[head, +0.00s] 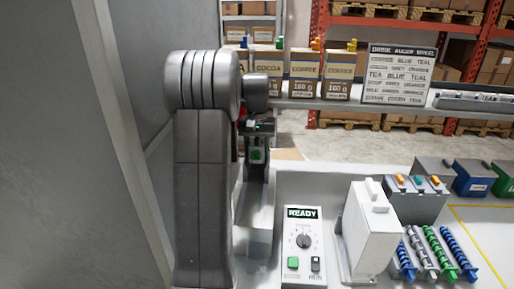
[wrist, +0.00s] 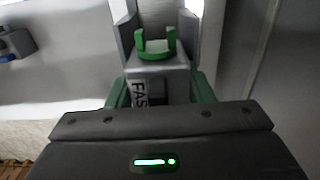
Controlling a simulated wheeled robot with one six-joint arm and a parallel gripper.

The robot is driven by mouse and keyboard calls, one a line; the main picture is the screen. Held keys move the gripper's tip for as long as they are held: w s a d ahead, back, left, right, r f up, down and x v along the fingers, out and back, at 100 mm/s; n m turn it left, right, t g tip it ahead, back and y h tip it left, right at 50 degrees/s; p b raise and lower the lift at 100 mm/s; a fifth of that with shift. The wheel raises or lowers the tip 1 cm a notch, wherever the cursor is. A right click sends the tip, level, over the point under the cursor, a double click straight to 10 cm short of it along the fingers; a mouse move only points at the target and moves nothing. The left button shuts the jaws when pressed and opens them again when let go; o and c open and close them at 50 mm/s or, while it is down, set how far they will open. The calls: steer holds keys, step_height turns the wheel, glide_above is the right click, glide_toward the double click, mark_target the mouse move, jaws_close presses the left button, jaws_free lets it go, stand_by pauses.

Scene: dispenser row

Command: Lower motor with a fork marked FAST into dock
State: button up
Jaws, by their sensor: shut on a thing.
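My gripper (wrist: 160,92) is shut on a grey motor (wrist: 172,82) with a white label reading FAST. A green two-pronged fork (wrist: 155,50) stands at the motor's far end in the wrist view. Grey walls (wrist: 187,30) stand on both sides of the fork, seemingly part of the dock. I cannot tell whether the motor touches or is seated in it. In the head view my gripper (head: 258,152) is beside my arm, above a light grey upright housing (head: 260,228). My arm hides much of the motor there.
A control box (head: 303,243) reading READY, with a dial, stands right of the housing. Further right are a white case (head: 368,232), a grey rack (head: 413,200) with orange and teal forks, and several coloured augers (head: 437,253). A sign (head: 398,74) and labelled bags (head: 305,72) stand on a shelf behind.

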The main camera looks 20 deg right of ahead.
mark_target(256, 161)
steer(key=shift+s+a+f, duration=0.15)
steer(key=shift+f, duration=0.4)
steer(key=shift+s+f, duration=0.1)
steer(key=shift+f, duration=0.2)
stand_by(0.6)
steer(key=shift+s+a+f+b, duration=0.15)
steer(key=shift+f+b, duration=0.25)
steer(key=shift+f, duration=0.15)
steer(key=shift+s+a+f+b, duration=0.1)
steer(key=shift+s+f+b, duration=0.05)
steer(key=shift+f+b, duration=0.3)
steer(key=shift+f, duration=0.15)
steer(key=o, duration=1.2)
steer(key=shift+c, duration=0.2)
steer(key=shift+o, duration=0.7)
steer(key=r, duration=0.3)
steer(key=w+r, duration=0.1)
steer(key=shift+d+r+b, duration=0.35)
steer(key=shift+r+b, duration=0.05)
steer(key=shift+t, duration=0.3)
steer(key=r, duration=0.8)
steer(key=s+r, duration=0.1)
steer(key=r, duration=0.4)
steer(key=shift+a, duration=0.3)
steer(key=shift+f, duration=0.15)
